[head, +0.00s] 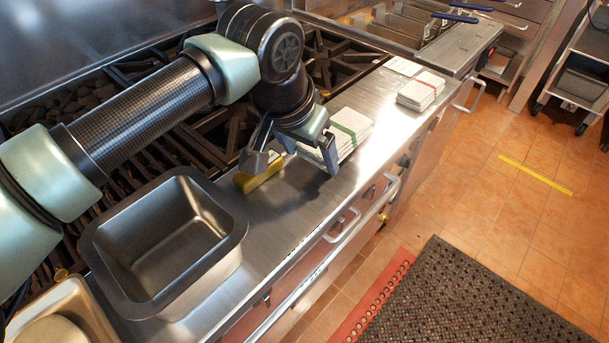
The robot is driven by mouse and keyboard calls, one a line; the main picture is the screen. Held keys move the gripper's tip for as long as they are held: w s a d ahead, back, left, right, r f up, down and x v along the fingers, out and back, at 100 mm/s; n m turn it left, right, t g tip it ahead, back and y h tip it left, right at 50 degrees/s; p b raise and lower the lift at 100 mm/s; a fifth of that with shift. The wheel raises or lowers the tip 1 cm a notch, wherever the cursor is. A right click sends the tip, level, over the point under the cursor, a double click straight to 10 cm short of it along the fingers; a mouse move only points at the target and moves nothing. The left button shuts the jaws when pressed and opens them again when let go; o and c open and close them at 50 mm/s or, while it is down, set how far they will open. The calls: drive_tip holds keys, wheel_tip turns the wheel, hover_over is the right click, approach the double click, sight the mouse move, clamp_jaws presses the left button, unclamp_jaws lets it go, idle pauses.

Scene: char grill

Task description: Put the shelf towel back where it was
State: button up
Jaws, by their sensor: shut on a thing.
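A stack of folded white towels with a green band (350,130) is at the metal counter, right beside my gripper (292,165). Its near left end shows between and behind the jaws, and the right finger covers part of it. My gripper points down with its jaws spread wide, on the towel's near end as far as I can tell. The exact contact is hidden. A yellow item (260,173) sits under the left finger.
A deep empty metal pan (172,250) stands left of my gripper. Burner grates (190,150) run behind the counter ledge (285,208). A container (62,315) is at the lower left. Fryer baskets with blue handles (415,22) are at the back. The bare ledge before the gripper is clear.

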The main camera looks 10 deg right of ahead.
sight(313, 181)
drive_tip(key=shift+f, duration=2.3)
drive_tip(key=shift+f, duration=0.1)
drive_tip(key=o, duration=1.3)
drive_tip(key=shift+o, duration=1.1)
